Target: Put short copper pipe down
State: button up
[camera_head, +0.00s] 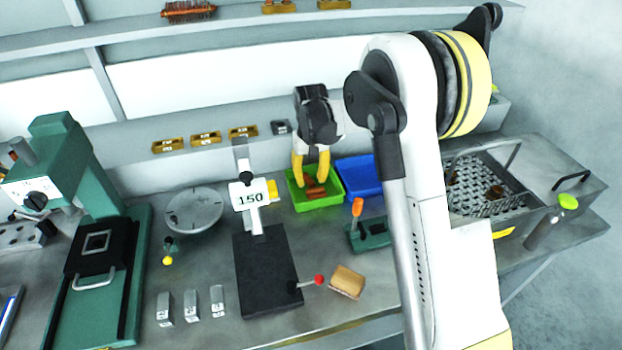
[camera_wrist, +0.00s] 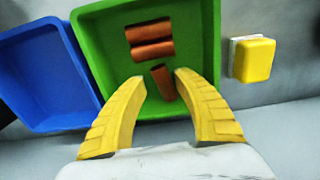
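My gripper (camera_head: 311,178) has yellow fingers and points down into the green bin (camera_head: 327,201). In the wrist view the fingers of my gripper (camera_wrist: 161,80) are spread, with their tips at the bin's near part. A short copper pipe (camera_wrist: 163,83) lies tilted between the fingertips. A gap shows on its left side; its right side is close to the right fingertip, and I cannot tell whether they touch. Two more copper pipes (camera_wrist: 148,31) (camera_wrist: 153,50) lie side by side farther in the green bin (camera_wrist: 195,30). The pipes (camera_head: 316,190) are partly visible in the head view.
A blue bin (camera_head: 360,177) stands beside the green one and looks empty. A yellow block (camera_wrist: 254,60) is on the bin's other side. A stand with a "150" sign (camera_head: 250,195) is left of the bin. A mesh basket (camera_head: 490,185) lies right, behind my arm.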

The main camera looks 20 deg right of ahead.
jog(key=s+r+t+p, duration=0.1)
jog(key=s+r+p, duration=0.35)
jog(key=r, duration=1.45)
jog(key=s+r+t+b, duration=0.1)
jog(key=s+t, duration=0.5)
jog(key=s, duration=1.9)
jog(key=shift+f+b, duration=1)
jog(key=shift+b, duration=0.2)
